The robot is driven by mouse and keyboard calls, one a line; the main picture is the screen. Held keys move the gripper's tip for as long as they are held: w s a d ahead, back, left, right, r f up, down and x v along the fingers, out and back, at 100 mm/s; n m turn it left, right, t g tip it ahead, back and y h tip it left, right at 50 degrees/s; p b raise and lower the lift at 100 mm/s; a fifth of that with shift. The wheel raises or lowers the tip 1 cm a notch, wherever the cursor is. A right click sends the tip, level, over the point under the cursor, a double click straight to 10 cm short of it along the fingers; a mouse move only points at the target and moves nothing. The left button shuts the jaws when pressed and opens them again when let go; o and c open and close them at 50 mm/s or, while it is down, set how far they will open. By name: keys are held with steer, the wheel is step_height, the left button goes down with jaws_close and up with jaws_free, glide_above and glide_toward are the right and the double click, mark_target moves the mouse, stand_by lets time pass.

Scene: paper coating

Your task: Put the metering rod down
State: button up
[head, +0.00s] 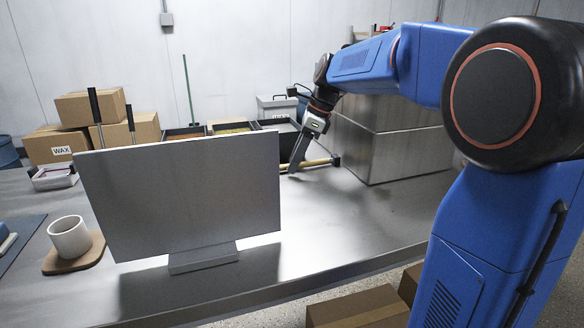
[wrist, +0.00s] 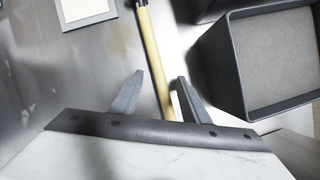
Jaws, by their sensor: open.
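The metering rod is a thin yellow-tan rod (head: 318,163) with a dark end, and it appears to lie on the metal table behind the grey panel. In the wrist view the rod (wrist: 152,45) runs from the top edge down between my fingers, and its lower part is hidden by my gripper's body. My gripper (head: 295,166) points down at the rod, close to the table. In the wrist view my gripper (wrist: 160,78) is open, with one finger on each side of the rod and gaps visible between.
A large grey panel on a stand (head: 180,195) blocks part of the table. Metal boxes (head: 375,150) stand to the right. Dark trays (wrist: 232,75) are beside the rod. A mug (head: 69,237) sits at left, with cardboard boxes (head: 92,108) behind.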

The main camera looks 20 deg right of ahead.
steer(key=shift+a+f, duration=0.1)
steer(key=shift+f, duration=0.2)
steer(key=shift+c, duration=0.7)
jaws_close()
steer(key=shift+s+r, duration=0.15)
steer(key=shift+r, duration=0.3)
step_height(320, 180, up, 6)
steer(key=shift+r, duration=0.1)
steer(key=s, duration=1.9)
steer(key=shift+s, duration=0.35)
